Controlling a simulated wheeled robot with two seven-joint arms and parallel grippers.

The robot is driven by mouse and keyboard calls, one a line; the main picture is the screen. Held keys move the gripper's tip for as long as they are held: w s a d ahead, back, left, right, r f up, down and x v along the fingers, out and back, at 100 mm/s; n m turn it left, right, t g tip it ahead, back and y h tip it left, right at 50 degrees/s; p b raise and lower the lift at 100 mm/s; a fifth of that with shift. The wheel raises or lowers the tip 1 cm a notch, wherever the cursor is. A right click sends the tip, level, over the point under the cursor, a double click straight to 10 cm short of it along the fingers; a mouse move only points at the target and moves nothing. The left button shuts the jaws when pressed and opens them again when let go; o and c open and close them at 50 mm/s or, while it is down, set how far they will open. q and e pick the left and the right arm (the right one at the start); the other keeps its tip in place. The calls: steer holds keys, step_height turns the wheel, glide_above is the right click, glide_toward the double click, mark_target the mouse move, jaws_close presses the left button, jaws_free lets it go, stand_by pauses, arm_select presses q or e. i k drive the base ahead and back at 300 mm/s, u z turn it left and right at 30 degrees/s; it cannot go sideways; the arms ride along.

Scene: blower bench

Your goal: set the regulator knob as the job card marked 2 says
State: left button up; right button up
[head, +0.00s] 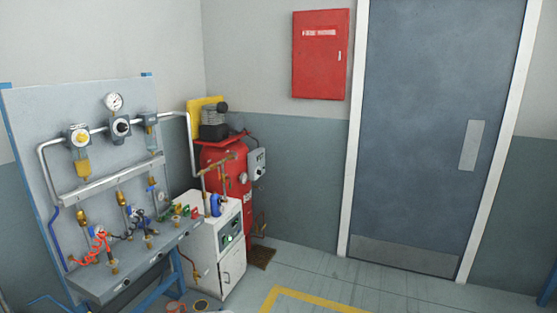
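The regulator (121,128) is mounted on the pipe of the grey bench panel (30,120) at the left. It has a dark round knob at its front and a white dial gauge (114,102) above it. The knob's setting and the gauge reading are too small to tell. I cannot make out a job card marked 2. Neither of my grippers is in view.
Coiled red and dark hoses hang above the bench ledge (150,262). A white cabinet (232,268) and a red tank (222,165) stand right of the bench. A red wall box (320,55) and a grey door (430,110) are behind. The floor before the door is clear.

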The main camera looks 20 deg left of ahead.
mark_target(121, 127)
steer(key=u, duration=0.4)
steer(key=i, duration=1.75)
steer(key=u, duration=1.05)
